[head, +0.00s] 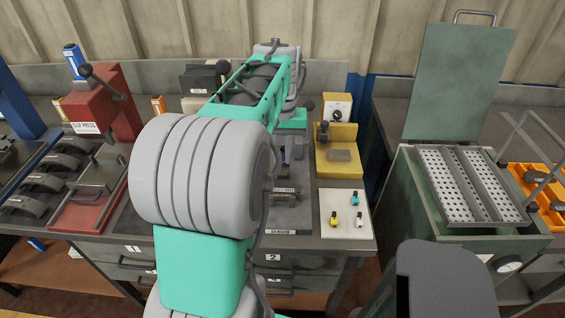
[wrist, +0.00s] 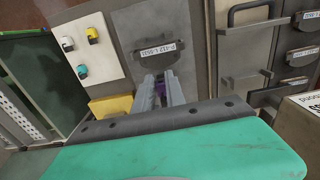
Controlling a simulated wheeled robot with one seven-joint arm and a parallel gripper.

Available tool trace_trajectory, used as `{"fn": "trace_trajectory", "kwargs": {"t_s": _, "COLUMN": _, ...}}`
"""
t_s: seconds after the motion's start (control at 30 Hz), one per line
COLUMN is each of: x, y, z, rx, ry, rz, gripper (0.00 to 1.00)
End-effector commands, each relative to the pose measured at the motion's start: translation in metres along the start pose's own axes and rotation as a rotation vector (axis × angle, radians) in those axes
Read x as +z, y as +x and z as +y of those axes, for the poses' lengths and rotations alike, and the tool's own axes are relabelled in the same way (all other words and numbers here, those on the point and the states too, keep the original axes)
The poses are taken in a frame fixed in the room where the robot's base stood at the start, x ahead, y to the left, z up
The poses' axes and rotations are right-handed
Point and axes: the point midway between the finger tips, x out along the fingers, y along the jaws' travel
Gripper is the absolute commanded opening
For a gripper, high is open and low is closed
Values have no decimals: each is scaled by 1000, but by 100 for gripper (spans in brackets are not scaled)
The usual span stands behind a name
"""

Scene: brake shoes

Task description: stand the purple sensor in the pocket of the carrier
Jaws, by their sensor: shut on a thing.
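My gripper (wrist: 160,84) shows in the wrist view, its two grey fingers shut on the purple sensor (wrist: 160,92). Only a narrow strip of the sensor shows between the fingers; its lower end is hidden. Beyond the fingertips is a grey plate with a dark curved part (wrist: 152,24) and a white printed label (wrist: 160,50). I cannot tell which part is the carrier's pocket, or whether the sensor touches anything. In the head view my arm hides most of the gripper and the grey station marked SENSOR (head: 290,217).
A white board (head: 343,207) with yellow and teal sensors lies right of the station. A yellow fixture (head: 338,166) stands behind it. A red press (head: 98,112) is at left, and a green tank with a perforated tray (head: 465,188) is at right.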

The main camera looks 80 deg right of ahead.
Motion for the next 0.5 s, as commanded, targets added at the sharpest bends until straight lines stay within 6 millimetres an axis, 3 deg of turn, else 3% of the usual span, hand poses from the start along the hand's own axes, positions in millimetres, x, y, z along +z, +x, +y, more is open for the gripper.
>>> {"fn": "trace_trajectory", "kwargs": {"t_s": 0.1, "x": -20, "y": 28, "z": 0, "rx": -1, "ry": 0, "rz": -8, "gripper": 0}}
{"fn": "trace_trajectory", "kwargs": {"t_s": 0.2, "x": -32, "y": 42, "z": 0, "rx": -1, "ry": 0, "rz": -6, "gripper": 0}}
{"fn": "trace_trajectory", "kwargs": {"t_s": 0.37, "x": -43, "y": 57, "z": 0, "rx": -1, "ry": 0, "rz": -6, "gripper": 0}}
{"fn": "trace_trajectory", "kwargs": {"t_s": 0.5, "x": -41, "y": 82, "z": 0, "rx": -1, "ry": 0, "rz": -6, "gripper": 0}}
